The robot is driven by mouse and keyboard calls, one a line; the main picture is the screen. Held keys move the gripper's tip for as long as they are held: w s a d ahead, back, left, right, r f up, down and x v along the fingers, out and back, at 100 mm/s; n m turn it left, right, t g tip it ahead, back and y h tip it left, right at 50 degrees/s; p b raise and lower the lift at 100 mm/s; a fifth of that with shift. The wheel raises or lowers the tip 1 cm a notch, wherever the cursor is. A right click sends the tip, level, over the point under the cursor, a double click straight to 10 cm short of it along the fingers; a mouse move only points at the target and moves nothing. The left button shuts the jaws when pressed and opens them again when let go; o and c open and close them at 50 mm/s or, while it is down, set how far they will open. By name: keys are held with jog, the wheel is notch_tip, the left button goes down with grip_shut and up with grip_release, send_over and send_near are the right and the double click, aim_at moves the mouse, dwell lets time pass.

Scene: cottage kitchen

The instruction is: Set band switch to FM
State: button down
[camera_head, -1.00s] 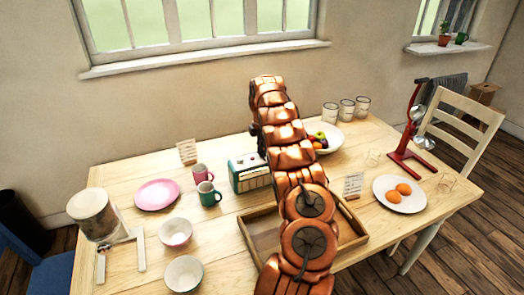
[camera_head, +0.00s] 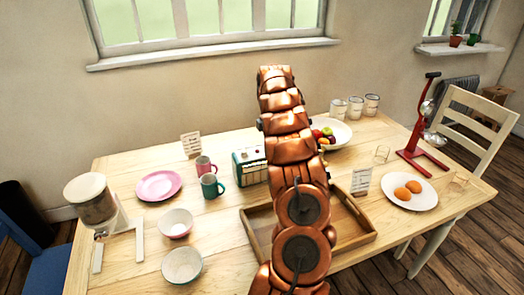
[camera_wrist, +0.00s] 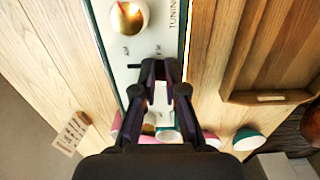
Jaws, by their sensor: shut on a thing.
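The radio (camera_head: 249,166) is a small teal and cream box on the wooden table, partly hidden behind my arm in the head view. In the wrist view its cream front panel (camera_wrist: 137,72) fills the middle, with a gold knob (camera_wrist: 127,19) and the lettering TUNING beside it. My gripper (camera_wrist: 161,72) is at the panel, below the knob in the picture, its fingertips close together on the small band switch. The fingers mostly hide the switch, so its setting cannot be read. My gripper is hidden in the head view.
A wooden tray (camera_head: 350,244) lies in front of the radio. A teal mug (camera_head: 211,187) and a pink mug (camera_head: 204,167) stand left of it. A fruit bowl (camera_head: 341,132) is behind to the right. A small card (camera_head: 191,144) stands at the back left.

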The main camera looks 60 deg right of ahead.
jog(key=shift+s+a, duration=0.1)
jog(key=shift+s, duration=0.1)
jog(key=c, duration=1.2)
grip_release()
notch_tip(320, 180, up, 6)
jog(key=shift+w+r, duration=0.1)
jog(key=shift+r, duration=0.65)
